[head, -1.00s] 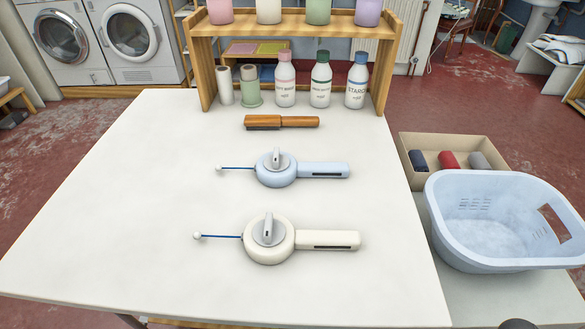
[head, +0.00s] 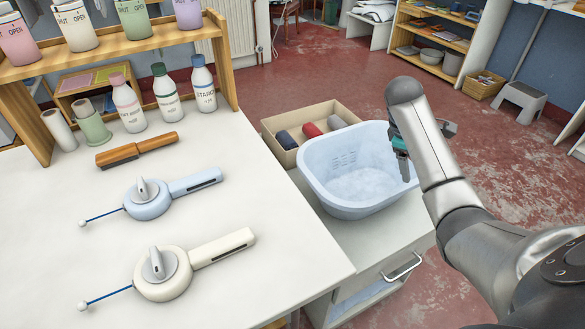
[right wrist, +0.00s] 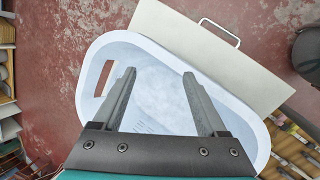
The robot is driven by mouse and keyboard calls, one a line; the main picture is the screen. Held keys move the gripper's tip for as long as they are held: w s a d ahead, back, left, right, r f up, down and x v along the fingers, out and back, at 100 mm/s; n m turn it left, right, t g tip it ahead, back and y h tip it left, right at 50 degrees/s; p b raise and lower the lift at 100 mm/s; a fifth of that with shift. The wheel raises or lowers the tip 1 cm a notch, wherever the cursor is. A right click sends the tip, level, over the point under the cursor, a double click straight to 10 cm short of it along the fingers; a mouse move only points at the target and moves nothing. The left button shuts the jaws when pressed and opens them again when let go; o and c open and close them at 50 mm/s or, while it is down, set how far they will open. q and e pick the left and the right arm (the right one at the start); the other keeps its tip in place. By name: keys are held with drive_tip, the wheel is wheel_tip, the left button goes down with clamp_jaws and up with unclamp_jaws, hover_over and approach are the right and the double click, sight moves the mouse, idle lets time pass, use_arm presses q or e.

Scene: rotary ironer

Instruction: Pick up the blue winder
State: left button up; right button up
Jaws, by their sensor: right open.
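The blue winder (head: 149,199) lies on the white table, its handle pointing right and its thin rod with a white ball pointing left. A cream winder (head: 162,273) of the same shape lies nearer to me. My right gripper (head: 402,158) is up at the right, over the light-blue basket, well to the right of both winders and partly hidden behind my arm. In the right wrist view my right gripper (right wrist: 157,82) has its two fingers wide apart with nothing between them, above the basket. My left gripper is not in view.
The light-blue basket (head: 345,203) stands on a side cabinet (head: 400,228) right of the table, before a box (head: 284,151) of rolls. A wooden-handled brush (head: 138,150) lies behind the blue winder. Bottles (head: 168,97) and a wooden shelf (head: 215,50) stand at the back.

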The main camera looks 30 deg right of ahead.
drive_tip(key=w+a+n+y, duration=0.2)
drive_tip(key=w+a, duration=0.2)
drive_tip(key=a, duration=0.2)
drive_tip(key=w+a+r+n+t+y, duration=0.1)
drive_tip(key=w+a+n+y, duration=0.1)
drive_tip(key=w+a, duration=0.3)
drive_tip(key=w+a+n+y, duration=0.2)
drive_tip(key=w+a, duration=0.2)
drive_tip(key=a, duration=0.4)
drive_tip(key=shift+w+a+r+t, duration=0.3)
drive_tip(key=shift+r, duration=0.1)
drive_tip(key=w+a+r+n, duration=0.1)
drive_tip(key=a, duration=0.2)
drive_tip(key=w+a+r+n+y, duration=0.1)
drive_tip(key=a, duration=0.1)
drive_tip(key=w+a+r+n, duration=0.1)
drive_tip(key=a, duration=0.2)
drive_tip(key=shift+w+a+r+y, duration=0.25)
drive_tip(key=shift+a+y, duration=0.05)
drive_tip(key=shift+a, duration=0.05)
drive_tip(key=w+a+r+n+g+y, duration=0.15)
drive_tip(key=a+r+n, duration=0.45)
drive_tip(key=a, duration=0.6)
drive_tip(key=m, duration=0.1)
approach(198, 176)
drive_tip(key=x, duration=0.2)
drive_tip(key=shift+s+a+f+t, duration=0.15)
drive_tip(key=shift+a+f+t, duration=0.05)
drive_tip(key=shift+f+t, duration=0.1)
drive_tip(key=shift+x, duration=3)
